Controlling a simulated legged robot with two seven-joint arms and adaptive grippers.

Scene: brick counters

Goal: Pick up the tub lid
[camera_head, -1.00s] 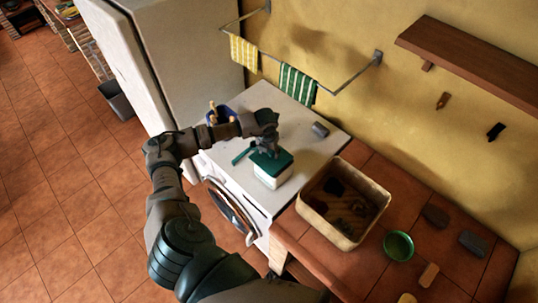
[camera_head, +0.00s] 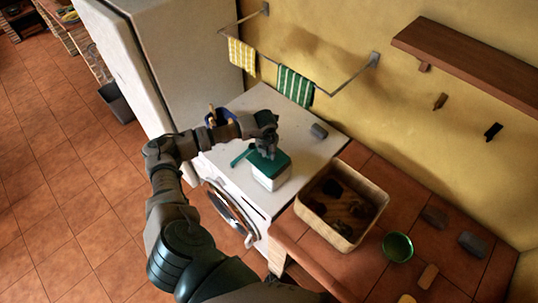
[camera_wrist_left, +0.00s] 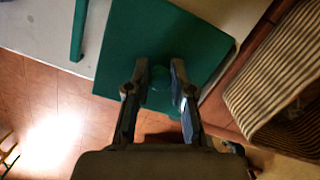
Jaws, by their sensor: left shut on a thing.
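The green tub lid (camera_head: 281,161) sits on top of the white tub (camera_head: 271,182) on the white washing machine. The lid also shows in the left wrist view (camera_wrist_left: 165,32), with its round green knob (camera_wrist_left: 160,79) between the two fingers. My left gripper (camera_head: 267,154) comes down from above and is shut on the lid's knob. In the left wrist view my left gripper (camera_wrist_left: 160,80) has a finger on each side of the knob. The lid looks level and I see no clear gap between it and the tub. My right gripper is out of view.
A green bar-like thing (camera_head: 241,157) lies left of the tub. A grey block (camera_head: 319,131) lies behind it to the right. A wooden-looking bin (camera_head: 373,185) and a green bowl (camera_head: 397,247) stand on the tiled counter. Towels (camera_head: 296,87) hang on a rail behind.

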